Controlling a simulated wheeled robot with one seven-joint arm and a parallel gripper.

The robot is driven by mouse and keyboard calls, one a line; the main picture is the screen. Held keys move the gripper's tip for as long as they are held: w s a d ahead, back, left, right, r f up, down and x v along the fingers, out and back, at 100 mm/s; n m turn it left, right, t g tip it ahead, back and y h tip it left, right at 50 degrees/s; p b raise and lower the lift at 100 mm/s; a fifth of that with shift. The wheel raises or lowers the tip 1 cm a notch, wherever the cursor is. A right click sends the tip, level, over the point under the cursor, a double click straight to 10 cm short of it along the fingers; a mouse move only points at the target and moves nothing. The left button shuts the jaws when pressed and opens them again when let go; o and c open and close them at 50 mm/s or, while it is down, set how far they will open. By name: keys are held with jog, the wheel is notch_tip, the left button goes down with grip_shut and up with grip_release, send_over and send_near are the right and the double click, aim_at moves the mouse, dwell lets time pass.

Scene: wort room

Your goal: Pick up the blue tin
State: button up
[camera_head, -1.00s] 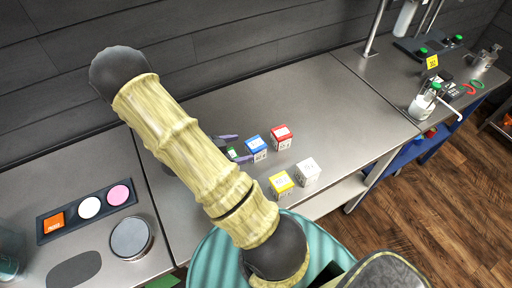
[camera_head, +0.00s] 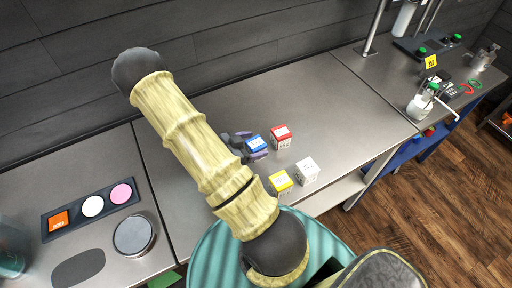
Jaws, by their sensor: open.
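The blue tin (camera_head: 256,144) is a small box with a blue top and a pale label, standing on the steel counter (camera_head: 330,100). My gripper (camera_head: 254,146) is at the tin, with its purple-tipped fingers showing on either side of it. The jaws are open around the tin. Part of the tin's sides is hidden by the fingers, and I cannot tell whether they touch it.
A red tin (camera_head: 281,137) stands close to the right of the blue one. A yellow tin (camera_head: 281,182) and a white tin (camera_head: 306,171) stand nearer the front edge. A dark tray (camera_head: 107,211) with coloured discs lies at left. The counter behind the tins is clear.

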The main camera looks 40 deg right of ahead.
aim_at(252, 144)
dwell(0.3)
jog(key=c, duration=1.1)
jog(key=shift+w+r, duration=0.1)
notch_tip(252, 144, up, 10)
jog(key=shift+f+b, duration=0.1)
jog(key=shift+b, duration=0.35)
